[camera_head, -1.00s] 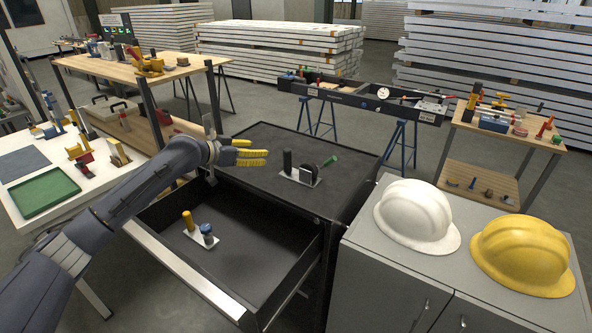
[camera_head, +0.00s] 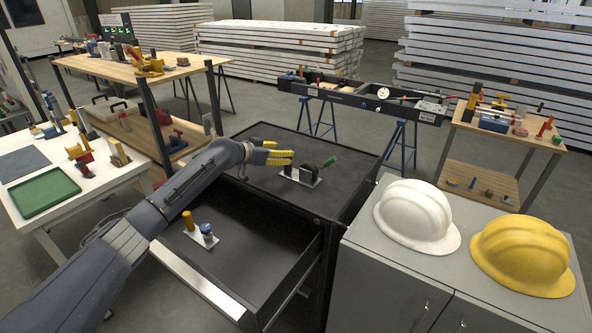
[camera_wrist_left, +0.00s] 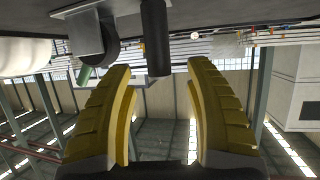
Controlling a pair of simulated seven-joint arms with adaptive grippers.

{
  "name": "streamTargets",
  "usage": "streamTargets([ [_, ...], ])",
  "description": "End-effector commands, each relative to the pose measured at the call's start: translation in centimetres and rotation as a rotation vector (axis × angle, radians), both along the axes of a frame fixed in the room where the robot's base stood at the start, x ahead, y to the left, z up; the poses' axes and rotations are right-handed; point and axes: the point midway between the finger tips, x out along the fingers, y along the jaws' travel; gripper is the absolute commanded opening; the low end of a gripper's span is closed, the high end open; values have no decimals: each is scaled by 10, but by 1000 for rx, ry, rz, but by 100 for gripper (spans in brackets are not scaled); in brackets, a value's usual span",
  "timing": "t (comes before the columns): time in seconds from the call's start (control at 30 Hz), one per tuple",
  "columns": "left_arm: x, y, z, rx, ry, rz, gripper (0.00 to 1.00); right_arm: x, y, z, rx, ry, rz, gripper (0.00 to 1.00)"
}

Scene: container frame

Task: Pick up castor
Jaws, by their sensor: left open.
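The castor (camera_head: 307,173), with a dark round wheel and a grey bracket, stands on a small light plate on top of the black cabinet (camera_head: 338,194). A black upright post (camera_head: 288,161) stands on the same plate, to its left. A green piece (camera_head: 330,160) shows behind the castor. My left gripper (camera_head: 281,153), with yellow fingers, is open and empty, just left of the post. The left wrist view looks upside down. There the post (camera_wrist_left: 155,38) hangs between and ahead of the open fingers (camera_wrist_left: 160,72), and the castor (camera_wrist_left: 93,38) is to its left. My right gripper is not in view.
White (camera_head: 415,213) and yellow (camera_head: 522,252) helmets sit on the grey locker. The cabinet top around the plate is clear.

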Motion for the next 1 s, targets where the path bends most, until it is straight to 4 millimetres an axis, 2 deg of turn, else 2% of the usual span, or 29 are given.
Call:
streamTargets([
  [0.1,10,-11,-6,0,1,0,54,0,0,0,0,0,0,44],
  [0.3,22,-20,-12,-1,1,0,54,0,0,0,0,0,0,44],
  [0.73,26,-23,-15,1,-1,0,56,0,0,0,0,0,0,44],
  [1.0,26,-23,-15,1,-1,0,25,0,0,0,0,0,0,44],
])
